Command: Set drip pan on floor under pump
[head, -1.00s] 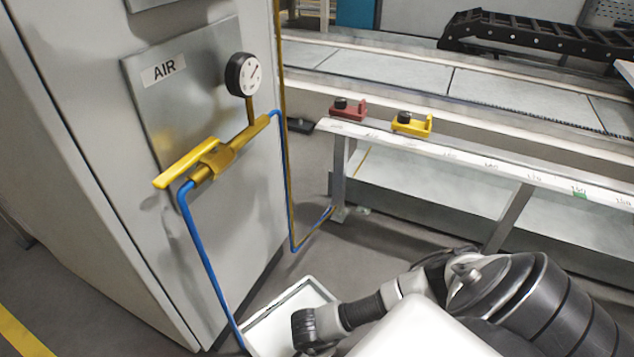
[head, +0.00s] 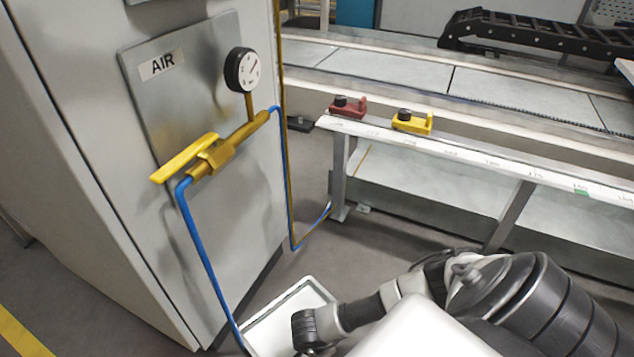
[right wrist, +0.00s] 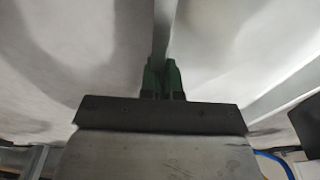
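The drip pan (head: 268,325) is a shallow white tray with a raised rim. It is at the bottom of the head view beside the grey cabinet, partly hidden by my right wrist and cut off by the frame edge. My right gripper (right wrist: 162,72) has its green fingertips close together on a thin upright wall, which looks like the pan's edge. Pale pan surfaces (right wrist: 70,50) fill both sides of the right wrist view. I cannot tell whether the pan touches the floor. My left gripper is not in view. I cannot make out a pump.
The grey cabinet (head: 100,130) carries an AIR panel, a gauge (head: 242,70), a yellow valve handle (head: 185,157) and a blue hose (head: 205,260) running down near the pan. A rail bench (head: 480,160) stands at the right. Bare floor (head: 375,250) lies between them.

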